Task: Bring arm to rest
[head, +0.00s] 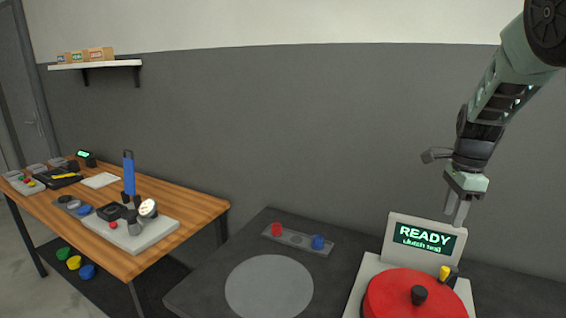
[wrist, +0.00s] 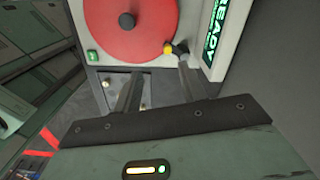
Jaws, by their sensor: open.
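My arm comes in from the upper right in the head view, and my gripper (head: 458,215) points down in front of the right side of a display reading "READY, clutch test" (head: 424,238). In the wrist view my gripper (wrist: 156,80) has its two fingers apart with nothing between them. Beyond the fingers is a red disc (head: 416,296) with a black knob (head: 419,295). The disc also shows in the wrist view (wrist: 130,35). A yellow-tipped lever (head: 445,272) is at the disc's edge, close to one fingertip in the wrist view; I cannot tell whether they touch.
A dark bench (head: 215,290) carries a grey round plate (head: 268,287) and a small strip with red (head: 277,229) and blue (head: 318,242) pieces. A wooden table (head: 205,207) with tools stands at left. A shelf (head: 95,65) holds small boxes. The space above the bench's left part is clear.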

